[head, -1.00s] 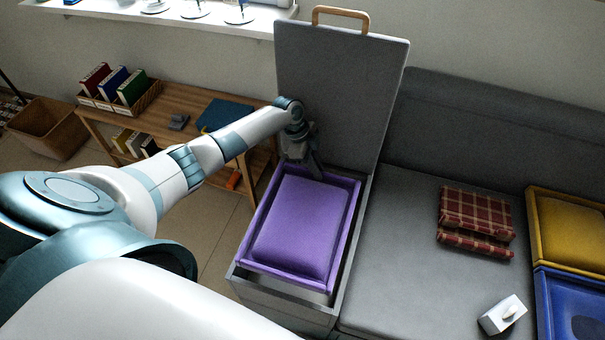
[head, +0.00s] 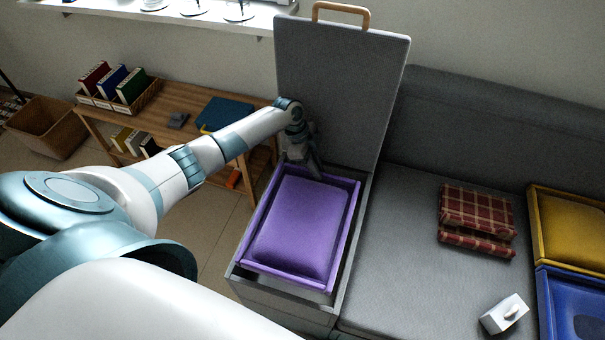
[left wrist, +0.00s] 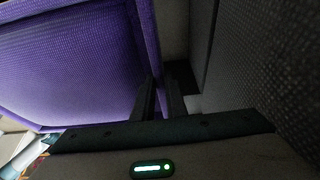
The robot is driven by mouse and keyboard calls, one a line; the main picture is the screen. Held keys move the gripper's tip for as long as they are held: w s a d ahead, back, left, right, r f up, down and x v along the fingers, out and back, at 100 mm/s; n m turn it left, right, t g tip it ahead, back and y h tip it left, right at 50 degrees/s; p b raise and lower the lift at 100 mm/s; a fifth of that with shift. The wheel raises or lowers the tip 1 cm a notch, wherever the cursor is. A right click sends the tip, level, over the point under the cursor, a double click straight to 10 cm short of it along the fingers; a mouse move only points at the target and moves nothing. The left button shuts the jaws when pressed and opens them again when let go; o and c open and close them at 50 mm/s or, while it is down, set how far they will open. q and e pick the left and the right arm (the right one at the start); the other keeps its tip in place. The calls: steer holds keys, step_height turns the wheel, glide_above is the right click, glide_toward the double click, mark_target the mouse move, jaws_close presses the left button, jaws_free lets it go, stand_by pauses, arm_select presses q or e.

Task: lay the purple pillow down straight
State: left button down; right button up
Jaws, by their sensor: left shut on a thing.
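The purple pillow (head: 300,225) lies flat inside a purple tray (head: 347,238), which sits in the open grey storage box (head: 338,300) of the bench. A gap shows between the tray and the box's front and right edges. My left gripper (head: 316,172) is at the tray's far side and is shut on its rim. In the left wrist view the tray wall (left wrist: 149,35) runs down between the two fingers (left wrist: 160,98), with the pillow (left wrist: 65,65) to the left. The fingertips are partly hidden in the head view.
The grey lid (head: 340,90) stands upright behind the box. A grey seat (head: 400,270) to the right holds a folded plaid cloth (head: 475,215), a white box (head: 503,314), a yellow tray (head: 537,230) and a blue tray (head: 545,310). A wooden table (head: 190,140) stands left.

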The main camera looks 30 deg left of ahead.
arm_select(q)
steer(key=shift+r, duration=0.1)
stand_by(0.3)
steer(key=d+r+n+t+y, duration=0.1)
steer(key=d+r+n, duration=0.25)
steer(key=r, duration=0.55)
steer(key=d+r+n+t, duration=0.1)
steer(key=d+r+n, duration=0.1)
steer(key=d+r, duration=0.5)
steer(key=s+r+n+y, duration=0.1)
steer(key=s+r+n, duration=0.3)
steer(key=r, duration=0.4)
steer(key=s+d+r+n+t+y, duration=0.1)
steer(key=s+r+n, duration=0.3)
steer(key=r, duration=0.4)
steer(key=shift+s+d+r+n+t+y, duration=0.2)
steer(key=shift+r+n+t+y, duration=0.15)
steer(key=shift+n+y, duration=0.35)
steer(key=shift+a+r, duration=0.1)
